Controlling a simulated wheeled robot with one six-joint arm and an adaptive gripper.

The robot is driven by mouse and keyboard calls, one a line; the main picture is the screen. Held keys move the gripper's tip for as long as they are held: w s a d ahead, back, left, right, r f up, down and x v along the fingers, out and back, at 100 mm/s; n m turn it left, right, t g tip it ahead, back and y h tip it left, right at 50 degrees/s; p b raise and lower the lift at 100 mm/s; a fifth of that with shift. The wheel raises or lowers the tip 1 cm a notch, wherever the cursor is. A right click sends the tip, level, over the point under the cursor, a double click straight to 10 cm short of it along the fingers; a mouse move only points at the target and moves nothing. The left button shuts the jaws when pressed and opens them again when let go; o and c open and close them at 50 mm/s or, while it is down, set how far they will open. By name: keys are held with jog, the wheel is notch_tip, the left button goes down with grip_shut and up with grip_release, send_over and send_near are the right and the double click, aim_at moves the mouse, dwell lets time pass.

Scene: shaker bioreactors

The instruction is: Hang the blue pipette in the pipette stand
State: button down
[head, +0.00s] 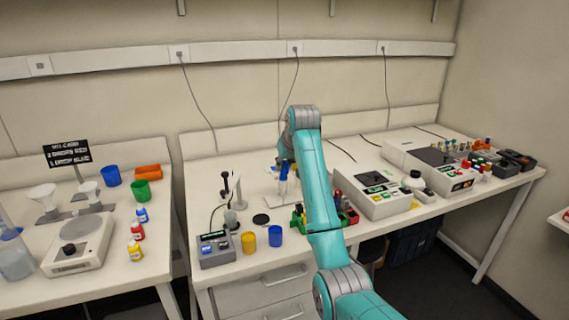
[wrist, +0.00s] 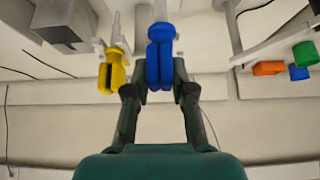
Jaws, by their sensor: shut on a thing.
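The blue pipette (wrist: 160,55) is between the two fingers of my gripper (wrist: 159,90) in the wrist view. My gripper is shut on it. In the head view the blue pipette (head: 284,172) shows upright beside my teal arm, above the bench. A yellow pipette (wrist: 112,70) is just left of it in the wrist view, apart from my fingers, by pale stand parts. The pipette stand is only partly seen there, and my arm hides much of that area in the head view. I cannot tell whether the blue pipette touches the stand.
A grey device (head: 216,250), yellow cup (head: 249,243) and blue cup (head: 275,236) stand at the bench's front left. White instruments (head: 368,192) fill the right side.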

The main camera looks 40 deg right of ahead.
jog(key=shift+w+d, duration=0.25)
jog(key=shift+w, duration=0.65)
jog(key=shift+w+d, duration=0.25)
jog(key=shift+w, duration=0.6)
jog(key=shift+w+d, duration=0.25)
jog(key=shift+w, duration=0.65)
jog(key=shift+f, duration=0.45)
dwell(0.6)
jog(key=c, duration=0.9)
grip_release()
notch_tip(320, 180, up, 7)
dwell(0.4)
jog(key=shift+s, duration=0.1)
dwell(0.4)
